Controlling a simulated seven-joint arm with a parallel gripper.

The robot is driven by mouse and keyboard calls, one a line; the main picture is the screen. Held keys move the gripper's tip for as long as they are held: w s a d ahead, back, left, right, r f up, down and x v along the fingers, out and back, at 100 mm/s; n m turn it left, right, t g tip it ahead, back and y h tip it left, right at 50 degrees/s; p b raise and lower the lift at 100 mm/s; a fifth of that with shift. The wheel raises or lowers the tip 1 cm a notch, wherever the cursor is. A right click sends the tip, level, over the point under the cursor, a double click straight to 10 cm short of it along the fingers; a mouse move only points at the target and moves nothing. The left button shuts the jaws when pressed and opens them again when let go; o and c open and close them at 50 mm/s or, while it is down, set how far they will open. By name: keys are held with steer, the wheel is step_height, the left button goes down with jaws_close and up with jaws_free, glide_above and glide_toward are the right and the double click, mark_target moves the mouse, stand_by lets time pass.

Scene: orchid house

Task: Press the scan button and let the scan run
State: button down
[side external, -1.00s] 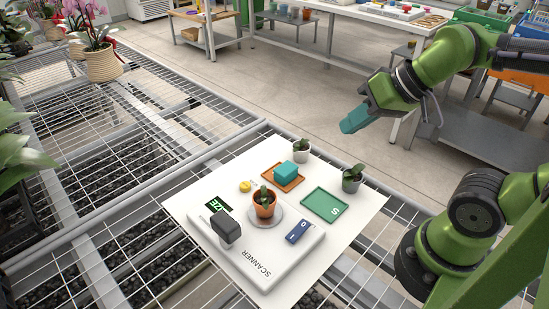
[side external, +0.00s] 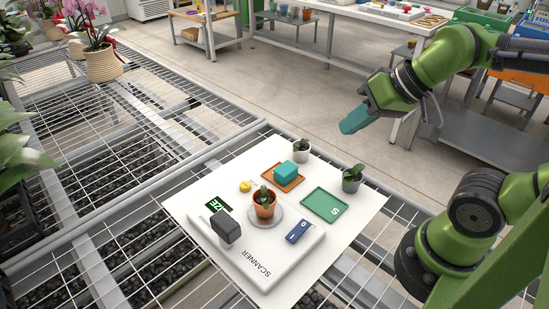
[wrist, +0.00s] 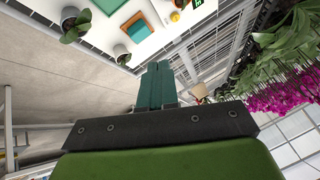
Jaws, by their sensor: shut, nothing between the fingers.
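The white scanner (side external: 262,262) lies on a white board. A terracotta pot with a small plant (side external: 264,204) stands on its round grey plate (side external: 279,218). A dark grey scanner head (side external: 226,227) and a dark display with green letters (side external: 219,204) are on its left side. A blue part with white marks (side external: 298,231) is on its right side; I cannot tell whether this is the scan button. My gripper (side external: 346,127), with teal fingers, is shut and empty, up and to the right of the scanner, clear of it. The wrist view shows the closed fingers (wrist: 158,80).
An orange tray (side external: 270,176) holds a teal block (side external: 286,170). A green tray marked S (side external: 319,207) is bare. Two potted plants (side external: 302,155) (side external: 352,183) stand at the board's far edge. A small yellow item (side external: 245,186) lies near the display. Wire-mesh benches surround the board.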

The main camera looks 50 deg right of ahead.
steer(key=w+a+f+n+g+y, duration=0.1)
steer(key=a+f+g, duration=0.1)
steer(key=a+f, duration=0.15)
steer(key=n+t+h, duration=0.1)
steer(key=n+t, duration=0.3)
steer(key=n, duration=1)
glide_above(248, 187)
step_height(248, 187, down, 7)
steer(key=shift+w+r, duration=0.1)
steer(key=shift+d, duration=0.1)
steer(key=shift+f, duration=4.45)
steer(key=shift+f, duration=0.15)
